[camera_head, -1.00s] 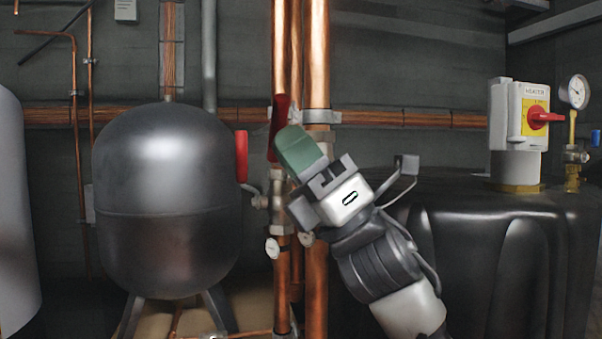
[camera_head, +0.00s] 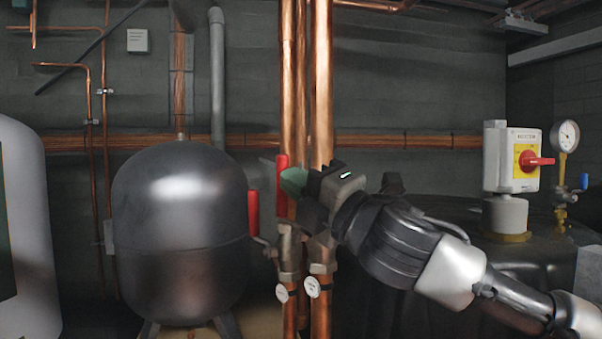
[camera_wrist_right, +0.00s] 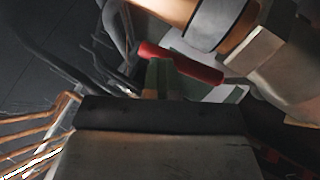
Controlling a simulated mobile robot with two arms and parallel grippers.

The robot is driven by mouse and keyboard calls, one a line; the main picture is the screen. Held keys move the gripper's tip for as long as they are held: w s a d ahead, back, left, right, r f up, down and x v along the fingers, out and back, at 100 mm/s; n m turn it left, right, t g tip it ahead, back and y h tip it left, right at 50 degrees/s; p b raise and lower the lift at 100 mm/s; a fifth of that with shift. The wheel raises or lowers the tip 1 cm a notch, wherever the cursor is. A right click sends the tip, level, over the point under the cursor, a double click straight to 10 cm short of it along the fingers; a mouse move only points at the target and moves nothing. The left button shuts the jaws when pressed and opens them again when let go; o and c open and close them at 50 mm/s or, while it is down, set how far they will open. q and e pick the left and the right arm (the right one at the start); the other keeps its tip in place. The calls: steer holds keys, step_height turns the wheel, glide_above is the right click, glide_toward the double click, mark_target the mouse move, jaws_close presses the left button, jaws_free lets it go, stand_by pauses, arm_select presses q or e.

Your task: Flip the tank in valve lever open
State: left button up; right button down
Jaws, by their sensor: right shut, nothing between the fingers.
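A red valve lever (camera_head: 282,178) stands upright in front of the copper pipes. I cannot tell from the labels which one is the tank in valve. My right gripper (camera_head: 294,181) comes in from the right with its green fingers shut and empty. Its tips are right beside the upright lever; contact is unclear. In the right wrist view the red lever (camera_wrist_right: 202,71) runs across just beyond the green fingers (camera_wrist_right: 158,78), which partly overlap it. My left gripper is not in view.
The grey tank (camera_head: 180,235) stands to the left. A switch box with a red knob (camera_head: 535,161) and a gauge (camera_head: 566,136) stand at right.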

steer(key=shift+w+a+m+g+h, duration=0.1)
steer(key=shift+m+g+h, duration=0.2)
steer(key=shift+m+h, duration=0.15)
steer(key=shift+a+f, duration=0.1)
steer(key=shift+f, duration=0.15)
